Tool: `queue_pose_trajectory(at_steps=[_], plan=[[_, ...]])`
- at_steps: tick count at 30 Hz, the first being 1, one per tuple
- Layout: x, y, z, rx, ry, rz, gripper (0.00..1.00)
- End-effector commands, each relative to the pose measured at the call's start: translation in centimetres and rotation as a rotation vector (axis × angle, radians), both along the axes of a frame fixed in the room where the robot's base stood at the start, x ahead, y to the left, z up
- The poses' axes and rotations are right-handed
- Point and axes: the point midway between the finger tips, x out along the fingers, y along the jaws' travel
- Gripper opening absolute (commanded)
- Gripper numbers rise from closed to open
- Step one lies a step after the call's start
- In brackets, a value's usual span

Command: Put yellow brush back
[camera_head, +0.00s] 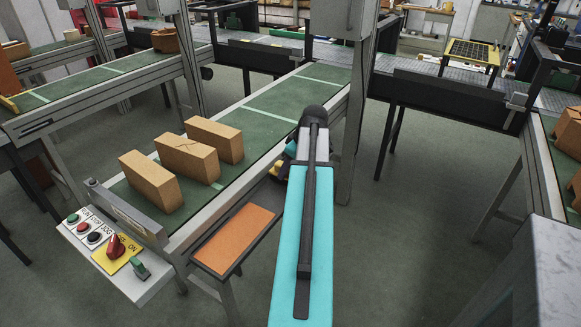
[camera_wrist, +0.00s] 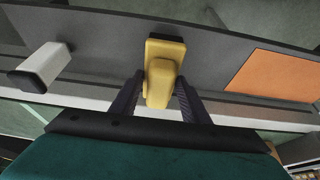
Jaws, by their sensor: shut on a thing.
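The yellow brush (camera_wrist: 166,62) is between the two dark fingers of my gripper (camera_wrist: 158,92) in the wrist view. My gripper is shut on it. The brush has a broad dark-edged end and a narrower yellow part towards me. It is over a dark grey shelf (camera_wrist: 110,32); I cannot tell whether it touches it. In the head view, my turquoise arm hides most of my gripper (camera_head: 284,165), beside the near conveyor. Only a small yellow patch shows there.
An orange pad (camera_wrist: 272,74) lies on the shelf, right of the brush; it also shows in the head view (camera_head: 236,238). A pale block-like post (camera_wrist: 42,67) is at left.

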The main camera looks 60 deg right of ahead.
Motion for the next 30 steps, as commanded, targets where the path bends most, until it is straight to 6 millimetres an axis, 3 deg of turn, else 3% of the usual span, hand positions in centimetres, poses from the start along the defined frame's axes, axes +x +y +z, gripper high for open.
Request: queue_pose_trajectory(at_steps=[16, 17, 19, 30], plan=[[-0.06, -0.06, -0.9, 0.0, -0.001, -0.002, 0.17], [-0.07, -0.05, -0.85, 0.0, 0.0, -0.002, 0.47], [-0.07, -0.06, -0.84, 0.0, 0.0, -0.002, 0.59], [-0.11, -0.08, -0.68, 0.0, 0.0, -0.002, 0.6]])
